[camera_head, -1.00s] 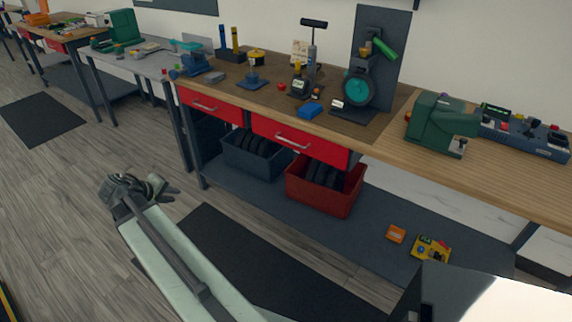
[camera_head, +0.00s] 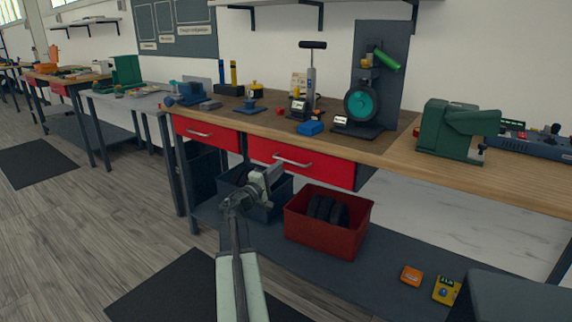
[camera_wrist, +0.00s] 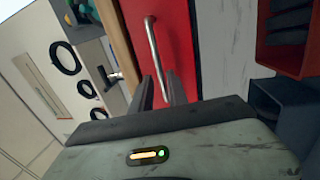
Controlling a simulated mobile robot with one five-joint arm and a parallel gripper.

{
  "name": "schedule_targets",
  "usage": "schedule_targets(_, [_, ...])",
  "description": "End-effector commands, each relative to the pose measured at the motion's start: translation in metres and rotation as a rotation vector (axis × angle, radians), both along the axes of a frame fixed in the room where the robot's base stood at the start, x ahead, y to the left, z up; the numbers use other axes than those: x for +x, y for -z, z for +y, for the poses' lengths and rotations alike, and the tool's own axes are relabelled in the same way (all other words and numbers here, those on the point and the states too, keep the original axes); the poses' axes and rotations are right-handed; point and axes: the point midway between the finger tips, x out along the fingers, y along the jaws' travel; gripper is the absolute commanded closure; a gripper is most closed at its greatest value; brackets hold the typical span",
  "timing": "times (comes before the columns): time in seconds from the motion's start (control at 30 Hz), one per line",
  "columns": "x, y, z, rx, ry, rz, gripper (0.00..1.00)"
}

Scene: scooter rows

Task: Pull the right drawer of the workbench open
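The workbench (camera_head: 400,150) has two red drawers side by side, both apparently shut. The right drawer (camera_head: 325,171) has a silver bar handle (camera_head: 292,160). My gripper (camera_head: 272,175) is just in front of and below the left part of this drawer in the head view. In the wrist view the red drawer front (camera_wrist: 178,50) and its upright-looking handle (camera_wrist: 153,48) are close ahead. My gripper (camera_wrist: 160,88) is open there, its dark fingers apart with the near end of the handle showing between them. Whether they touch it I cannot tell.
The left drawer (camera_head: 207,134) is beside it. A red bin (camera_head: 322,238) and a dark blue bin (camera_head: 282,203) with black tyres stand on the lower shelf (camera_head: 375,265). Tools and a green machine (camera_head: 450,135) are on the benchtop. The floor in front is mostly clear.

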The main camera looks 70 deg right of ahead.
Motion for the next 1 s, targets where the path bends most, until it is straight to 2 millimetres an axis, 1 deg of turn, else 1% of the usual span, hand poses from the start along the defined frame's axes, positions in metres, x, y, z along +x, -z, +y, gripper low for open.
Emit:
schedule_targets(0.03, [-0.002,-0.004,-0.01,0.0,0.002,0.0,0.8])
schedule_targets(0.2, [-0.009,-0.01,-0.042,0.001,0.002,-0.001,0.8])
schedule_targets(0.3, [-0.012,-0.011,-0.053,0.002,0.001,-0.002,0.8])
schedule_targets(0.57, [-0.013,-0.01,-0.054,0.001,-0.001,-0.002,0.8])
schedule_targets(0.6, [-0.013,-0.01,-0.054,0.001,-0.001,-0.002,0.91])
schedule_targets(0.63, [-0.013,-0.01,-0.054,0.001,-0.001,-0.002,1.0])
schedule_targets(1.0, [-0.013,-0.01,-0.054,0.001,-0.001,-0.002,1.0])
